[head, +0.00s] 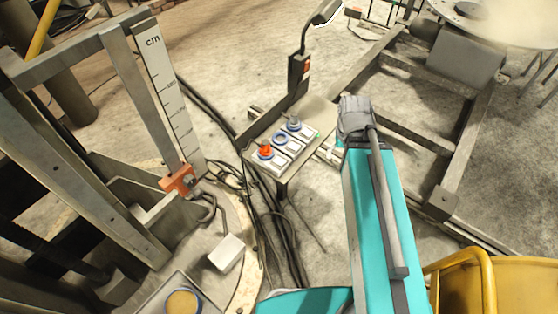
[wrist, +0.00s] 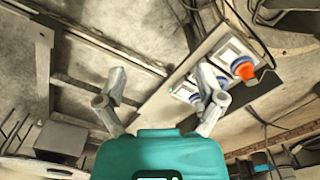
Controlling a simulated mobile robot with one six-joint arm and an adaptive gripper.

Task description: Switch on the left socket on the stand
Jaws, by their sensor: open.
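The stand (head: 318,122) is a small table with a row of three socket units. The left socket (head: 265,153) carries a red-orange knob on a blue ring. The middle socket (head: 280,139) shows a blue ring, and the right socket (head: 293,125) has a grey top. In the wrist view, the left socket's red knob (wrist: 243,68) is at the upper right. My gripper (wrist: 161,82) is open and empty. Its right finger overlaps the row of sockets in the picture, hiding part of it; I see no contact. The knob lies to the right of that finger.
A dark post (head: 298,76) with a bent head stands at the stand's back edge. Black cables (head: 268,215) run left of and below the stand. A steel frame (head: 440,195) lies at the right. A cm scale (head: 170,95) rises at the left. Bare floor shows behind the stand.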

